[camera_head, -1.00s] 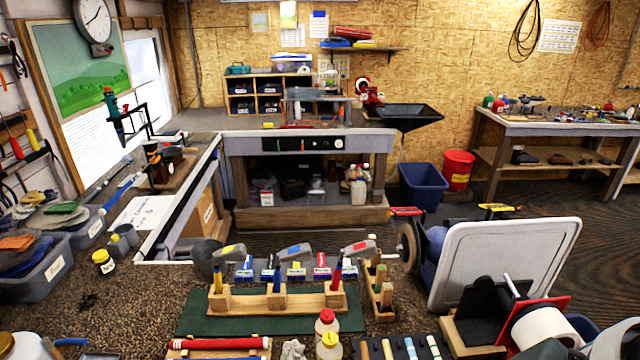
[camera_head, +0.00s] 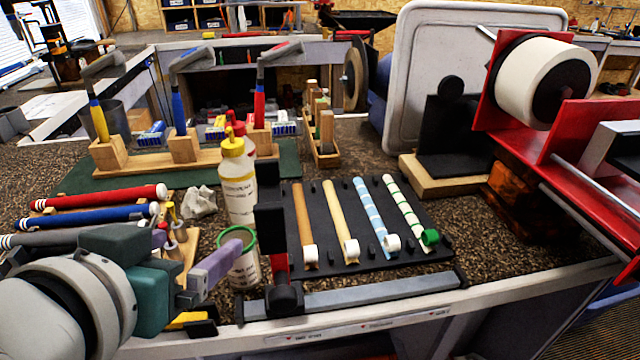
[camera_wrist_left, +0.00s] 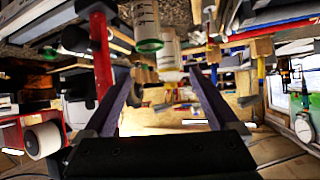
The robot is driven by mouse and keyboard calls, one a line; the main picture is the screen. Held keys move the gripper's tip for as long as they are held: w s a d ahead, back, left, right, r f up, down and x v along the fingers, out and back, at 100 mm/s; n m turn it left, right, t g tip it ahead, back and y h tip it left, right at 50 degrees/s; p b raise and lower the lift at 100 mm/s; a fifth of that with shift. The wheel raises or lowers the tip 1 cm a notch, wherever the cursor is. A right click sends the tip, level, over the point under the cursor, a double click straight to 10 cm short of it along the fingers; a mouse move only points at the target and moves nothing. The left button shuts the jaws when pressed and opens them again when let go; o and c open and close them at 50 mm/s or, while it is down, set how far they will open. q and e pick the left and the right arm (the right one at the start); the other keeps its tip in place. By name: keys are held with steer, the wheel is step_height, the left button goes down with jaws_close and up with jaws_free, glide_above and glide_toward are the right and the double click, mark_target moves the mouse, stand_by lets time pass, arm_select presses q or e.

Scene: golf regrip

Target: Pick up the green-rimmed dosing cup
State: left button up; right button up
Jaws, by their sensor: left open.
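The green-rimmed dosing cup (camera_head: 245,272) is clear with markings and stands upright on the speckled bench top near its front edge. Its green rim faces up. In the left wrist view the cup (camera_wrist_left: 146,20) appears upside down at the top, beyond the fingertips and roughly between them. My left gripper (camera_head: 226,287) is open and empty, reaching in from the left beside the cup. Its purple upper finger partly overlaps the cup in the head view, and I cannot tell whether they touch. My right gripper is not in view.
A black-and-red clamp (camera_head: 274,235) stands just right of the cup. A black tray (camera_head: 325,262) with several shafts lies to the right. Red and blue grips (camera_head: 100,197) lie left. The bench's front edge is close.

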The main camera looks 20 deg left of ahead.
arm_select(q)
steer(key=t+b, duration=0.2)
steer(key=b, duration=0.4)
glide_toward(236, 273)
steer(key=x, duration=0.5)
steer(key=shift+w+a+r, duration=0.1)
steer(key=shift+a+r, duration=0.05)
steer(key=shift+r, duration=0.2)
steer(key=shift+w+f+b, duration=0.25)
steer(key=shift+f+b, duration=0.15)
steer(key=shift+b, duration=0.15)
steer(key=x, duration=0.9)
steer(key=shift+w+r+b, duration=0.1)
steer(key=shift+w+b, duration=0.2)
steer(key=shift+w, duration=0.1)
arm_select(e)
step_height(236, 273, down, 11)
arm_select(q)
steer(key=c, duration=1.4)
steer(key=shift+r, duration=0.15)
steer(key=shift+c, duration=0.2)
step_height(236, 273, up, 20)
steer(key=p, duration=0.6)
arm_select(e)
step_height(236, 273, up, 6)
arm_select(q)
steer(key=shift+s+a, duration=0.1)
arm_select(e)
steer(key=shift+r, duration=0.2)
